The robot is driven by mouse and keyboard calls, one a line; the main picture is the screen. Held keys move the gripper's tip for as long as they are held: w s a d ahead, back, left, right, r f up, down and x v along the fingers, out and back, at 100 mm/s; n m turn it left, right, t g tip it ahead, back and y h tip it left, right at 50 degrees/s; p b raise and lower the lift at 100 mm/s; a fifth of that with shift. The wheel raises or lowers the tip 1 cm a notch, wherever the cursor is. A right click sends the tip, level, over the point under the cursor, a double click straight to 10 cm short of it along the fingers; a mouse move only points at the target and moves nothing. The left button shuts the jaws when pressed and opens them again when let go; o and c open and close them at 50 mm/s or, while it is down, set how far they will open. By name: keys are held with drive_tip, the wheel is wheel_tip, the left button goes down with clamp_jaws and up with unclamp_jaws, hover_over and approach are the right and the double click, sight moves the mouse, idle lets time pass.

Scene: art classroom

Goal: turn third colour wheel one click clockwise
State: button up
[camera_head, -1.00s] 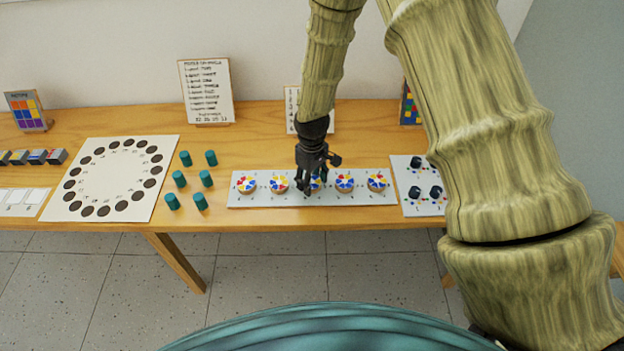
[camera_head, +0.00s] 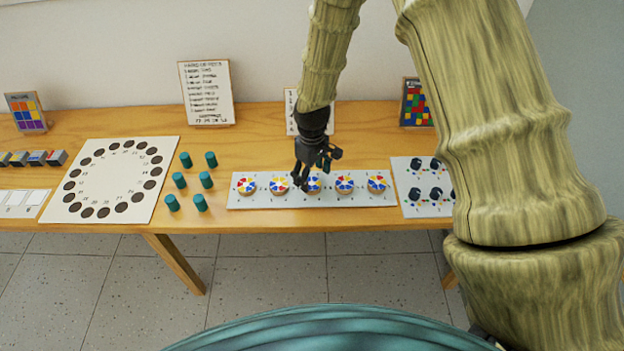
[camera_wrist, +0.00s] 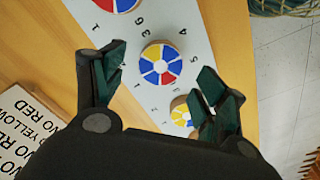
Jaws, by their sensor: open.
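A pale strip panel (camera_head: 263,204) holds a row of several round colour wheels on the table. The third colour wheel (camera_head: 314,186) is in the middle of the row, with blue, white and yellow sectors. My gripper (camera_head: 312,175) is just above and behind it and hides part of it. In the wrist view the fingers of my gripper (camera_wrist: 170,82) are open and apart, with nothing between them. The third wheel (camera_wrist: 160,65) shows whole there, a little beyond the fingertips, ringed by printed numbers. A neighbouring wheel (camera_wrist: 182,113) is partly hidden by the right finger.
Several teal pegs (camera_head: 179,180) and a white board with dark holes (camera_head: 110,180) are to the left. A panel with dark knobs (camera_head: 419,200) is to the right. Upright cards, including a white text sign (camera_head: 206,92), stand behind.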

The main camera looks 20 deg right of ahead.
sight(312, 184)
wheel_tip(312, 184, up, 9)
idle(0.4)
drive_tip(key=shift+s+f, duration=0.1)
drive_tip(key=shift+f, duration=0.1)
idle(0.3)
